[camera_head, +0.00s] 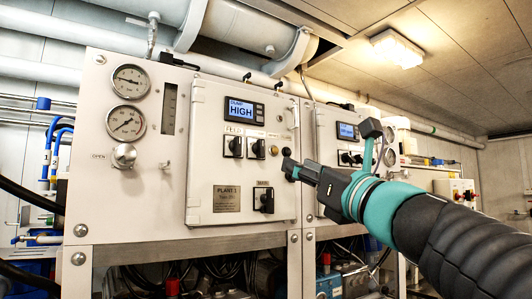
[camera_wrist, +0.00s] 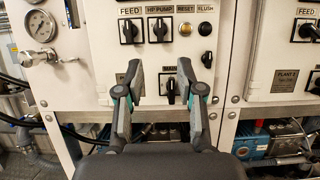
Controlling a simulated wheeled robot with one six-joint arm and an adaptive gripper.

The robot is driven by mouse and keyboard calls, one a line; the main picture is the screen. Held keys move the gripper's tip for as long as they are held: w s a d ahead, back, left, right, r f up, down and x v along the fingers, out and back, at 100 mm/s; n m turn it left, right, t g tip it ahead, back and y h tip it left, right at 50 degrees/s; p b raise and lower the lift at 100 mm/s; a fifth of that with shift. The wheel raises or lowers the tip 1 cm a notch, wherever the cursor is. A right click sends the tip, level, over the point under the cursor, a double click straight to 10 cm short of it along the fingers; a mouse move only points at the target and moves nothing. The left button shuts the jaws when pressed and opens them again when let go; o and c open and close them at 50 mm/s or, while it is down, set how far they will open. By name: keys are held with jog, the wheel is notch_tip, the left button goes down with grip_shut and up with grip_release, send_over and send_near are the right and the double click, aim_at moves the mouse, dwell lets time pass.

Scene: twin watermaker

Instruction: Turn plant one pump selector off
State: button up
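The plant one panel (camera_head: 195,165) carries a display reading HIGH. The HP PUMP selector (camera_wrist: 160,29) is a black knob on a pale plate, right of the FEED selector (camera_wrist: 130,31) in the wrist view. In the head view the pump selector (camera_head: 258,149) also stands right of the feed selector (camera_head: 233,147); its exact setting is hard to read. My gripper (camera_wrist: 158,68) is open and empty, its fingers apart below the pump selector in the wrist view. In the head view my gripper (camera_head: 288,168) is at the panel's right side; contact cannot be told.
A main switch (camera_wrist: 168,90) shows between my fingers. A yellow reset button (camera_wrist: 185,29) and black flush button (camera_wrist: 205,29) sit right of the pump selector. Gauges (camera_head: 130,81) are at left. The plant 2 panel (camera_head: 328,135) stands beyond on the right.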

aim_at(263, 148)
jog(key=p+x, duration=0.2)
jog(key=x, duration=1.1)
jog(key=shift+w+a+r+p, duration=0.15)
jog(key=shift+w+a+p, duration=0.05)
jog(key=shift+p, duration=0.2)
grip_shut()
